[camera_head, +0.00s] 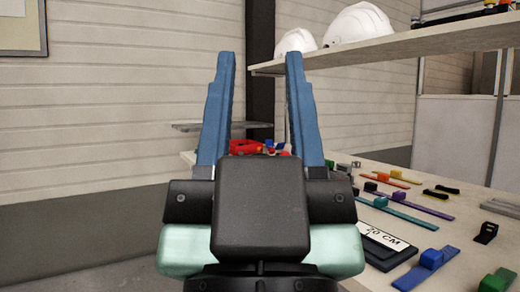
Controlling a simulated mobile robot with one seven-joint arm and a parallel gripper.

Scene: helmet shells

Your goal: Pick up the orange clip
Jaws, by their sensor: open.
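My gripper (260,58) is in the middle of the camera_head view, pointing up and away, its two blue fingers spread wide apart. Nothing is held between them. A small orange clip (396,173) sits on a yellow-orange strap (411,181) on the table, to the right of my gripper and well apart from it. My gripper and wrist hide part of the table's left side.
The table (455,228) carries several coloured straps and clips, including a blue one (431,259) and a black one (486,232). A dark "20 CM" plate (380,240) lies near the front. Red items (246,147) show behind my fingers. A shelf (420,42) with white helmets (358,23) overhangs the table.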

